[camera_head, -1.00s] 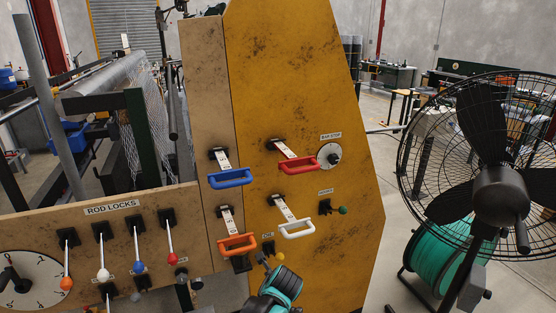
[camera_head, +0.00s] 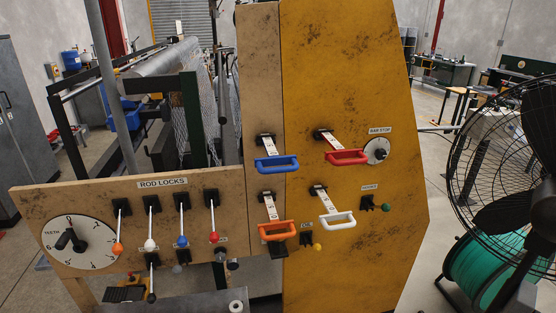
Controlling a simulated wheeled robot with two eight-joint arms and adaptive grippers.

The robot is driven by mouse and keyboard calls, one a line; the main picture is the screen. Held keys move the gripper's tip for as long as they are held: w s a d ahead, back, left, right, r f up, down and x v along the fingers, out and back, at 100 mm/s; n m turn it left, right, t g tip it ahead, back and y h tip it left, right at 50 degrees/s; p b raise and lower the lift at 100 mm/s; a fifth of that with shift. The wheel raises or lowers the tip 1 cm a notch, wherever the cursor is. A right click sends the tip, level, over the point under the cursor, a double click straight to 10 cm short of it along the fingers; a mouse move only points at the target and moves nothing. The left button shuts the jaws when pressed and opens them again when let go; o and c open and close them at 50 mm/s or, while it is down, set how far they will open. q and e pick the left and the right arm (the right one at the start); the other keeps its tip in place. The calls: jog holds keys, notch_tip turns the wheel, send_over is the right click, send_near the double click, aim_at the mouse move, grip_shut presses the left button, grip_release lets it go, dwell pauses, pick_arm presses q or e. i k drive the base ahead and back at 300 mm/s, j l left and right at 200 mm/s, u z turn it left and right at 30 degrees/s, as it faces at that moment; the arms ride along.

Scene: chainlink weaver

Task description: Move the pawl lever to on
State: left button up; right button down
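The pawl lever cannot be picked out for sure, because most small labels are too small to read. Candidates are a short lever with a yellow knob (camera_head: 317,246) low on the yellow panel, one with a green knob (camera_head: 385,207) at its right, and one with a black knob (camera_head: 232,264) near the board's right end. Four large handles stick out above them: blue (camera_head: 277,164), red (camera_head: 348,157), orange (camera_head: 278,231) and white (camera_head: 337,220). Neither of my grippers is in view.
A bar stop knob (camera_head: 376,151) sits right of the red handle.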

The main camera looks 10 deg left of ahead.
aim_at(176, 269)
jog(key=u, duration=1.2)
